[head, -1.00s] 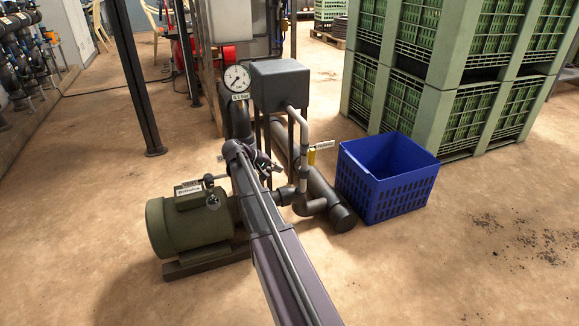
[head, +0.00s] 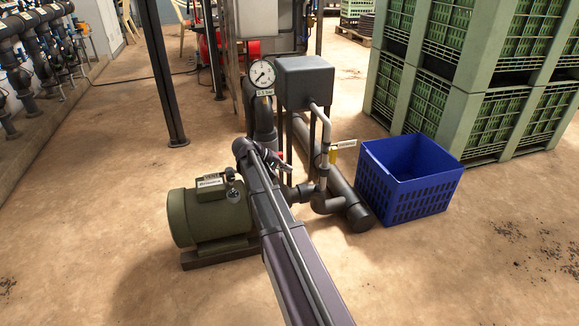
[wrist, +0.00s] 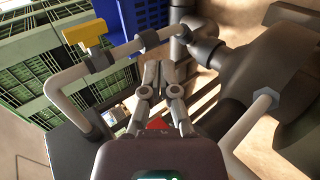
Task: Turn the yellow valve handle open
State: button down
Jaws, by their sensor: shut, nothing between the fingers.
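The yellow valve handle (wrist: 86,33) sits on a bent grey pipe at the upper left of the wrist view. In the head view it is a small yellow piece (head: 333,156) on the upright pipe beside a white label. My gripper (wrist: 158,66) is shut and empty, with its fingertips close together. It is to the right of the handle in the wrist view, with a clear gap between them. In the head view my arm crosses the manifold, and the gripper is small and partly hidden against the pipes left of the handle.
A green pump (head: 209,218) stands left of my arm. A pressure gauge (head: 262,74) and a grey box (head: 304,82) rise behind it. A blue crate (head: 405,190) stands right of the pipes, with stacked green crates (head: 480,80) behind. Open floor lies at front right.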

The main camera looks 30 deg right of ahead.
jog(key=s+a+r+n+y+p, duration=0.1)
jog(key=s+a+y+p, duration=0.2)
jog(key=s+a, duration=0.3)
jog(key=s+a+r+n+t+y+p, duration=0.1)
jog(key=s+a+r+y+p, duration=0.1)
jog(key=s+a, duration=0.5)
jog(key=s+a+r+t+y+p, duration=0.1)
jog(key=s+a+y+p, duration=0.3)
jog(key=a, duration=1.1)
jog(key=shift+s+a+r+n+y+p, duration=0.3)
jog(key=shift+s+a+n+y+p, duration=0.1)
jog(key=shift+s+p, duration=0.75)
